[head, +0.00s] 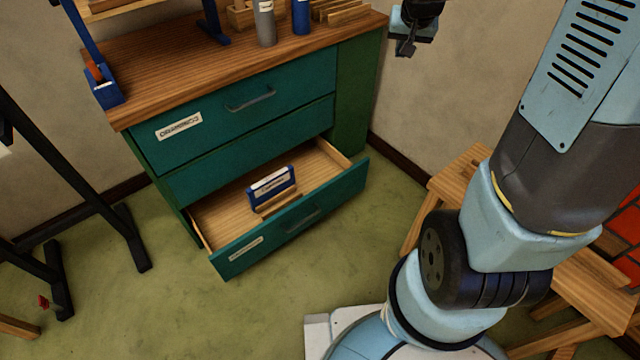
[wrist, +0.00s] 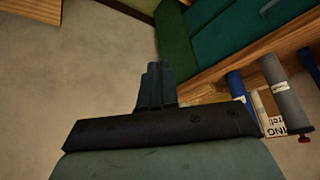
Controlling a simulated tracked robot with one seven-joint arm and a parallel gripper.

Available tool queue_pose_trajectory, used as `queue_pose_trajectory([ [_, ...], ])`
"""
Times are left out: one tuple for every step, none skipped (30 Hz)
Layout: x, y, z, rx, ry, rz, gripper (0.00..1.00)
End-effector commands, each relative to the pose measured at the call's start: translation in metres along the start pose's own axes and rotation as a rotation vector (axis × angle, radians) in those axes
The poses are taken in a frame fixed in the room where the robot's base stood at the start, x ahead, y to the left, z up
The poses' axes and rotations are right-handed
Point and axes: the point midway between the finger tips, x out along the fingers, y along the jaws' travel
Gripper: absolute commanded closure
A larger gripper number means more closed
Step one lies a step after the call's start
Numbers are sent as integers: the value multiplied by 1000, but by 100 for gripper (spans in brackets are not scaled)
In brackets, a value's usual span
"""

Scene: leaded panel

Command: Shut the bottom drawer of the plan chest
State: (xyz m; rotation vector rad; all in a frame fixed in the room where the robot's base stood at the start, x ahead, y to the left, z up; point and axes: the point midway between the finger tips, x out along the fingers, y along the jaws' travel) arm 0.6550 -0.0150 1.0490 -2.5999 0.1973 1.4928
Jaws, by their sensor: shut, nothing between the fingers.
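The plan chest (head: 350,95) is green with a wooden top and stands against the wall in the head view. Its bottom drawer (head: 335,192) is pulled well out. A blue-and-white labelled item (head: 271,184) on a small wooden block stands inside that drawer. The drawers above it are closed. My gripper (head: 406,47) is at the top of the head view, to the right of the chest top and well above the open drawer. It is shut and empty, and touches nothing that I can see. In the wrist view its closed fingers (wrist: 155,85) show against the wall, with the chest's green side beyond.
Grey and blue tubes (head: 265,22) and wooden pieces stand on the chest top. A wooden stool (head: 445,190) stands right of the drawer, near my arm. A black stand (head: 125,225) is at the left. Green floor in front of the drawer is clear.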

Motion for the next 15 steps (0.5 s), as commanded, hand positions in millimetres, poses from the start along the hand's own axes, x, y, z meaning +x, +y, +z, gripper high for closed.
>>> queue_pose_trajectory([
  [19,-1,-2,9,-7,-4,100],
  [29,-2,-4,16,-7,-7,100],
  [42,-3,-6,26,-7,-12,100],
  [52,-4,-7,32,-7,-17,100],
  [62,-5,-8,38,-7,-21,100],
  [76,-6,-9,48,-7,-28,100],
  [86,-7,-10,56,-6,-33,100],
  [96,-8,-9,62,-8,-38,100],
  [110,-9,-9,72,-8,-45,100],
  [121,-10,-9,80,-8,-52,100],
  [131,-11,-9,88,-9,-57,100],
  [145,-12,-7,99,-10,-65,100],
  [155,-13,-6,107,-10,-72,100],
  [165,-14,-5,116,-12,-78,100],
  [179,-16,-3,128,-13,-88,100],
])
